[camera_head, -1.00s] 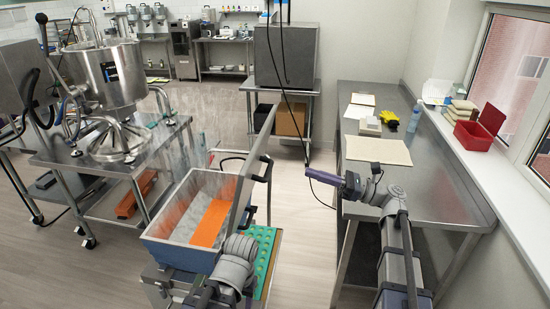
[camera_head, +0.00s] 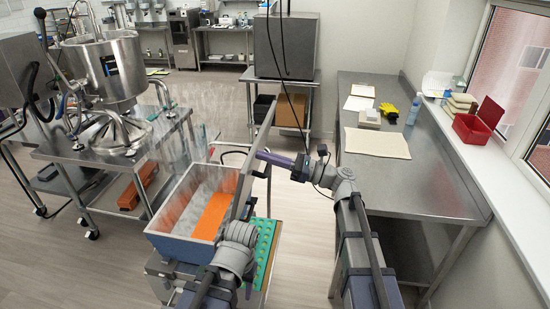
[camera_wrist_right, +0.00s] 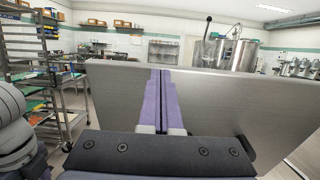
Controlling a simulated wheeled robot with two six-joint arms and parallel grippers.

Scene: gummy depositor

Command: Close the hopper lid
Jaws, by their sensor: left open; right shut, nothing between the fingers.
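The hopper (camera_head: 178,247) is an open blue-grey box with an orange strip (camera_head: 211,214) inside it. Its grey lid (camera_head: 256,137) stands up along the hopper's right side, seen nearly edge-on in the head view. The lid fills the middle of the right wrist view (camera_wrist_right: 235,105) as a wide panel. My right gripper (camera_head: 260,155) is shut and empty, its purple fingers at the lid's outer right face; I cannot tell if they touch. The fingers show in the right wrist view (camera_wrist_right: 162,78). My left gripper (camera_head: 247,289) is low in front of the hopper, mostly hidden by its wrist.
A green dotted tray (camera_head: 264,240) lies right of the hopper. A steel table (camera_head: 425,190) with a cream mat (camera_head: 377,143) stands at right. A steel kettle (camera_head: 105,72) on a cart stands at left. Open floor (camera_head: 305,235) lies between hopper and table.

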